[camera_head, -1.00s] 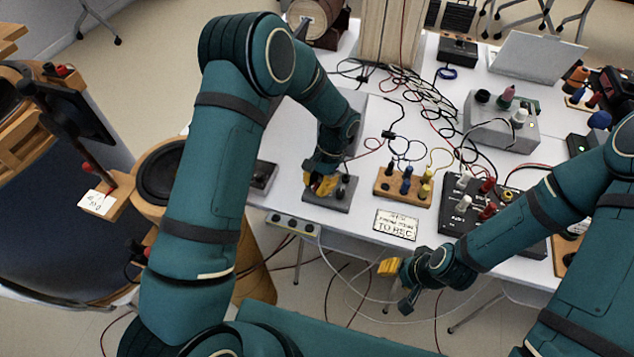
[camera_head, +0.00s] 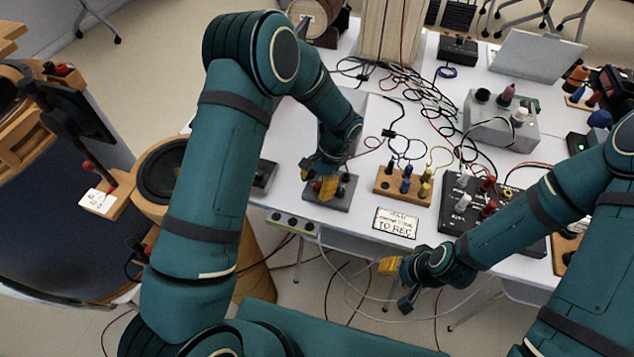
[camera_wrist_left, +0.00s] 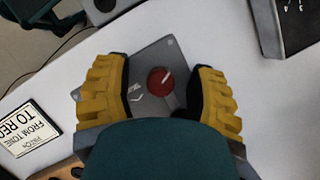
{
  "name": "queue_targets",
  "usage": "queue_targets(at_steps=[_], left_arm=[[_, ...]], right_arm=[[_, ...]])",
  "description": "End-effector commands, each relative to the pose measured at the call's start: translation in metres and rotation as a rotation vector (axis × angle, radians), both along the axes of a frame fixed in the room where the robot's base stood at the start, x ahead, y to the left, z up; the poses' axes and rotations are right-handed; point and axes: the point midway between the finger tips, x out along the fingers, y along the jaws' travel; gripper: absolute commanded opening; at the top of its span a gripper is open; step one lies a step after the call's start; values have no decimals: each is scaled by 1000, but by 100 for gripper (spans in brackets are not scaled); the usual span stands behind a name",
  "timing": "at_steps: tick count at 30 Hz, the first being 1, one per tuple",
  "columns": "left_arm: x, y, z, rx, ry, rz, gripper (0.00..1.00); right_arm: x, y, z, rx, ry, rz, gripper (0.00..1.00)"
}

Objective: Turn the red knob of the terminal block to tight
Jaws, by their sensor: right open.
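The terminal block is a grey plate (camera_head: 341,200) on the white table, partly hidden by my left gripper in the head view. In the left wrist view its plate (camera_wrist_left: 140,62) carries a round red knob (camera_wrist_left: 160,81) with a white pointer line aimed up and right. White markings lie left of the knob. My left gripper (camera_head: 328,188) is over the block, its yellow fingers on either side of the knob with gaps, open in the wrist view (camera_wrist_left: 158,86). My right gripper (camera_head: 396,283) is open and empty in front of the table edge.
A wooden block with coloured posts (camera_head: 403,186) and a "TO REC" card (camera_head: 396,223) lie right of the terminal block. A black box with red and white knobs (camera_head: 466,200) stands further right. Loose cables (camera_head: 405,95) cover the table behind.

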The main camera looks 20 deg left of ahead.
Motion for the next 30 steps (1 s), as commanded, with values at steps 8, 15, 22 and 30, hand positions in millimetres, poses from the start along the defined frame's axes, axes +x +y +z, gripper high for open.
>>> queue_targets(at_steps=[8,15,22,30], left_arm=[[2,-1,2,-1,-6,0,56],[11,-7,26,-3,-10,-1,56],[25,-18,70,-1,-9,0,56],[36,-27,105,-2,-6,0,56]], right_arm=[[0,0,0,0,0,0,47],[0,0,0,0,0,0,47],[0,0,0,0,0,0,47],[0,0,0,0,0,0,47]])
